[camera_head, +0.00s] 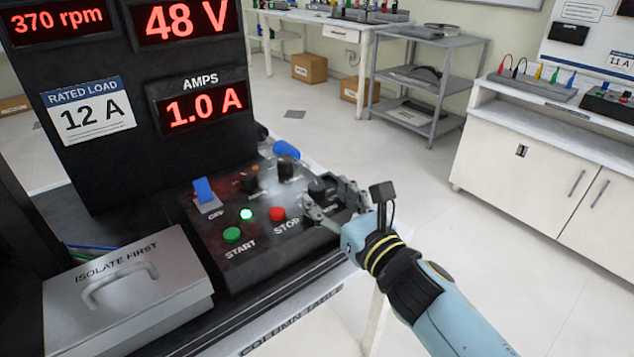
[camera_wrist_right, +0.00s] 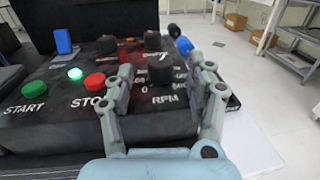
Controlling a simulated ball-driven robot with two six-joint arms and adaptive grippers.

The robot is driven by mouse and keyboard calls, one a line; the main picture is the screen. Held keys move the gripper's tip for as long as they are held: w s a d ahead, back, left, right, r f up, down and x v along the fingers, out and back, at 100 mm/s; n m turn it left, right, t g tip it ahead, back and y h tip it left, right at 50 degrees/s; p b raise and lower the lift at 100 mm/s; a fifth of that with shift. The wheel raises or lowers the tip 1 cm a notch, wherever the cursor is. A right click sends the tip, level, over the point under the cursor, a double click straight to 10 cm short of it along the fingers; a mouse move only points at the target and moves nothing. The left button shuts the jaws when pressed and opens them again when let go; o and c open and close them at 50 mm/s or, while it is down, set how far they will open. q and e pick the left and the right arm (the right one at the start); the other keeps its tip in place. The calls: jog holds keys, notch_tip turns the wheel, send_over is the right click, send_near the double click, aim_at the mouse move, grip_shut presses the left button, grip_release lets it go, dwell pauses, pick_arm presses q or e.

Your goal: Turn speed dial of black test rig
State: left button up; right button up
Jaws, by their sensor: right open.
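The black test rig (camera_head: 150,165) stands at the left of the head view, with red readouts of 370 rpm, 48 V and 1.0 A. Its sloping control panel carries several black knobs. The speed dial (camera_head: 317,187) is a black knob at the panel's right; the wrist view shows it (camera_wrist_right: 160,69) above the RPM lettering. My right gripper (camera_head: 327,198) is open at the panel's right end. In the wrist view its two fingers (camera_wrist_right: 166,75) stand on either side of the dial; I cannot tell whether they touch it. My left gripper is out of view.
A green START button (camera_head: 232,235), a red STOP button (camera_head: 278,214), a lit green lamp (camera_head: 246,214) and a blue switch (camera_head: 204,190) sit left of the gripper. A grey ISOLATE FIRST box (camera_head: 130,290) stands nearby. Open floor (camera_head: 500,260) lies right.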

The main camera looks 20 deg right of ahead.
aim_at(321, 191)
jog(key=x, duration=0.4)
jog(key=shift+w, duration=0.15)
grip_shut()
